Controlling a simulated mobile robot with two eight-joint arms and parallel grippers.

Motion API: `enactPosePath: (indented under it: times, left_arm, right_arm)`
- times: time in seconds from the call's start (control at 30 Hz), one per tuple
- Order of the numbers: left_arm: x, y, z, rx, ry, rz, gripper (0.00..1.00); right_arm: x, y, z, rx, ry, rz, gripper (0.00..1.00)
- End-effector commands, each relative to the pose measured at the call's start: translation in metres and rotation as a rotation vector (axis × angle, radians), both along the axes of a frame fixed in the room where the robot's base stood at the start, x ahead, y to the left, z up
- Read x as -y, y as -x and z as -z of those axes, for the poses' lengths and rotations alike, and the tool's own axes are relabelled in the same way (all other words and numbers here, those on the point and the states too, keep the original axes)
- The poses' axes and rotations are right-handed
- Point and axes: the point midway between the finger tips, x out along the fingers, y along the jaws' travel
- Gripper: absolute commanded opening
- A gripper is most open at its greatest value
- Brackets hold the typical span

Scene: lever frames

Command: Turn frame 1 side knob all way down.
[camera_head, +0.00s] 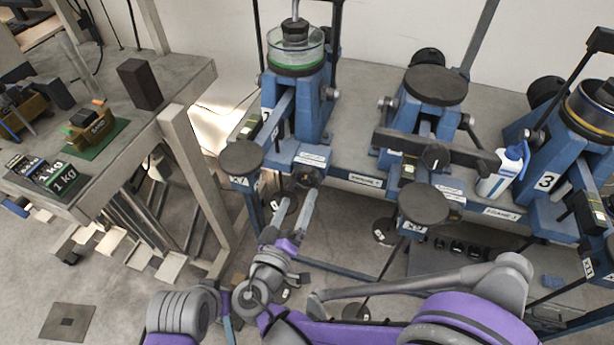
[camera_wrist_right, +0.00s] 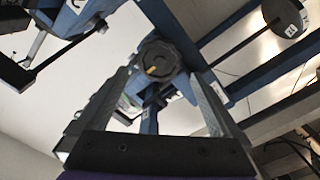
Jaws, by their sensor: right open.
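Frame 1 (camera_head: 309,100) is the blue lever stand at left in the head view, with a glass dish on top. Its dark side knob (camera_head: 308,176) sits on the front face of the blue bar. In the right wrist view the ribbed black knob (camera_wrist_right: 160,60) has a yellow mark and shows between and just beyond the fingertips. My right gripper (camera_head: 298,190) is open with its fingers pointing at the knob; it also shows in the wrist view (camera_wrist_right: 158,78). I cannot tell if a finger touches the knob. My left gripper does not show.
A round dark pan (camera_head: 241,158) hangs left of the knob. A second blue stand (camera_head: 420,115) and stand 3 (camera_head: 583,135) are to the right, with a white bottle (camera_head: 502,172) between them. A grey table (camera_head: 125,130) with weights (camera_head: 62,180) is at left.

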Motion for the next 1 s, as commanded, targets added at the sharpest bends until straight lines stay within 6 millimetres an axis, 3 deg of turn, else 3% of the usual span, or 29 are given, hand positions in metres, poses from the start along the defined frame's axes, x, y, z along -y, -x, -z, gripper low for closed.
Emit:
enactPosePath:
  times: [0.5, 0.67, 1.0]
  left_arm:
    - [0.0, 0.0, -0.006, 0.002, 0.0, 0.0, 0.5]
    - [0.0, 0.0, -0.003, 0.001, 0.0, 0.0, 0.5]
    - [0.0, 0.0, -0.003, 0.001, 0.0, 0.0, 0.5]
  right_arm:
    - [0.026, -0.076, 0.0, -0.001, 0.003, 0.004, 1.0]
    - [0.025, -0.076, 0.0, -0.078, 0.243, 0.001, 1.0]
    - [0.024, -0.074, 0.0, -0.077, 0.24, -0.001, 0.41]
